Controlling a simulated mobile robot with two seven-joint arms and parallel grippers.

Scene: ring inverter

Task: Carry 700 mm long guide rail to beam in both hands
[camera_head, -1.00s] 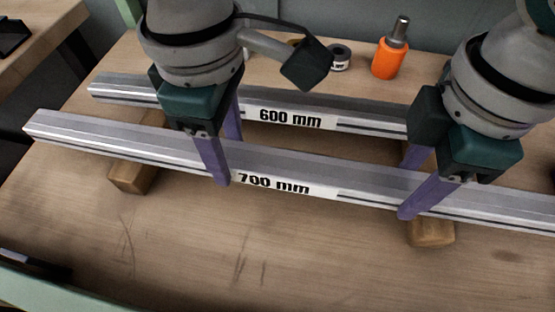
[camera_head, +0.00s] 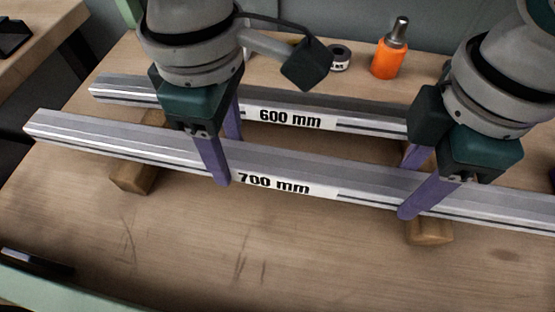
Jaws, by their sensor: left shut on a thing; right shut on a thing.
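The 700 mm guide rail (camera_head: 100,138) is a long silver bar with a white "700 mm" label, running across the view in front of the 600 mm rail. My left gripper (camera_head: 226,160) is shut on it left of the label, one purple finger on the near side and one behind. My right gripper (camera_head: 412,185) is shut on it right of the label in the same way. The rail is at or just above two wooden blocks (camera_head: 134,178) (camera_head: 430,232); I cannot tell whether it touches them. Its right end is out of view. No beam can be made out.
The 600 mm rail (camera_head: 360,122) lies close behind, parallel. An orange bottle (camera_head: 388,60) and a small dark roll (camera_head: 340,58) stand behind it. A dark flat object (camera_head: 35,262) lies at the front left. The table front is mostly clear.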

